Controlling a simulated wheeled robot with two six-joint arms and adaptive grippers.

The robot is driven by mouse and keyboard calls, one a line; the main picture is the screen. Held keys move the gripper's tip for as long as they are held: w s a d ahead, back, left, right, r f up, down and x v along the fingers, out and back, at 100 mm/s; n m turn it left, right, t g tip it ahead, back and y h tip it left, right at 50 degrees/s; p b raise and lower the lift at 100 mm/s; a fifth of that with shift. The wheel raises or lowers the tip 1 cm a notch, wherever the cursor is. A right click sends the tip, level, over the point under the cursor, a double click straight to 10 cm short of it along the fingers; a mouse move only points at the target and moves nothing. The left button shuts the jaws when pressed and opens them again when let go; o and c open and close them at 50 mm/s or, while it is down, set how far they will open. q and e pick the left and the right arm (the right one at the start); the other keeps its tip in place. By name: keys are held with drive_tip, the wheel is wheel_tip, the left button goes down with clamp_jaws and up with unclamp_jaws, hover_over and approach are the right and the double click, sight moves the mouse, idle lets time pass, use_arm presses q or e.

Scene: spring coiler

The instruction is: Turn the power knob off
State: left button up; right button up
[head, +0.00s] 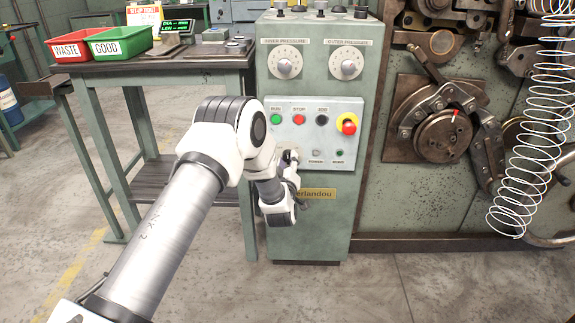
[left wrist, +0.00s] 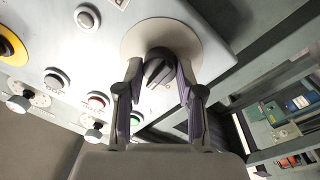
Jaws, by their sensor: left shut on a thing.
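The power knob is a black ridged knob on a round light plate, seen close up in the left wrist view (left wrist: 157,66). My left gripper (left wrist: 160,80) has one finger on each side of the knob and is shut on it. In the head view my left gripper (head: 290,165) reaches the lower left of the pale control panel (head: 330,108) and mostly hides the knob. The knob's ridge looks tilted in the wrist view; its setting cannot be read. My right gripper is in neither view.
Above the knob are a green button (head: 275,119), a red button (head: 299,119), a black button (head: 322,120) and a red-and-yellow emergency stop (head: 348,124). A work table (head: 150,65) stands left. The coiling head (head: 445,135) and wire spring (head: 535,150) are right.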

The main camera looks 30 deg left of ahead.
use_arm(q)
drive_tip(key=n+b, duration=0.2)
drive_tip(key=n, duration=0.2)
drive_tip(key=shift+f+n, duration=0.15)
drive_tip(key=shift+n, duration=0.25)
drive_tip(key=shift+n+y+b, duration=0.5)
drive_tip(key=shift+n+b, duration=0.25)
drive_tip(key=shift+n, duration=1.25)
drive_tip(key=o, duration=1.2)
drive_tip(key=shift+c, duration=0.2)
drive_tip(key=r+v, duration=0.1)
drive_tip(key=v, duration=1.1)
drive_tip(key=shift+f, duration=0.25)
